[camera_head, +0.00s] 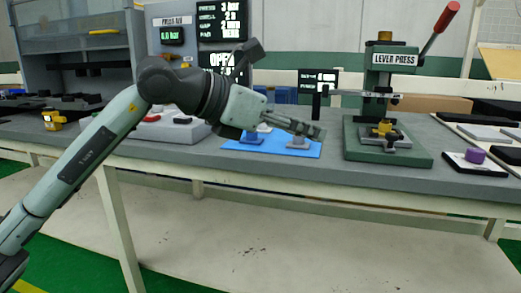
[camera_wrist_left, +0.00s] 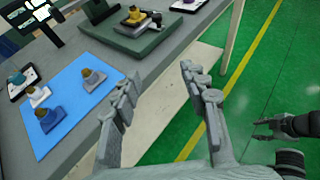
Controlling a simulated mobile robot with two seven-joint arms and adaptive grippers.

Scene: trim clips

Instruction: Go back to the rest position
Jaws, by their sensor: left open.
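My left gripper (camera_head: 306,130) reaches in from the left in the head view, above the blue mat (camera_head: 232,146) at the bench's front edge. In the left wrist view my left gripper (camera_wrist_left: 158,82) has its two fingers spread apart with nothing between them. The blue mat (camera_wrist_left: 75,125) lies to the left of the fingers there. A second gripper, my right one (camera_wrist_left: 268,129), shows at the right of the left wrist view, over the green floor, with its fingers apart and empty. It is not in the head view.
The green lever press (camera_head: 385,170) stands to the right of my left gripper. A purple piece (camera_head: 475,155) sits on a small tray at the far right. The floor before the bench is clear.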

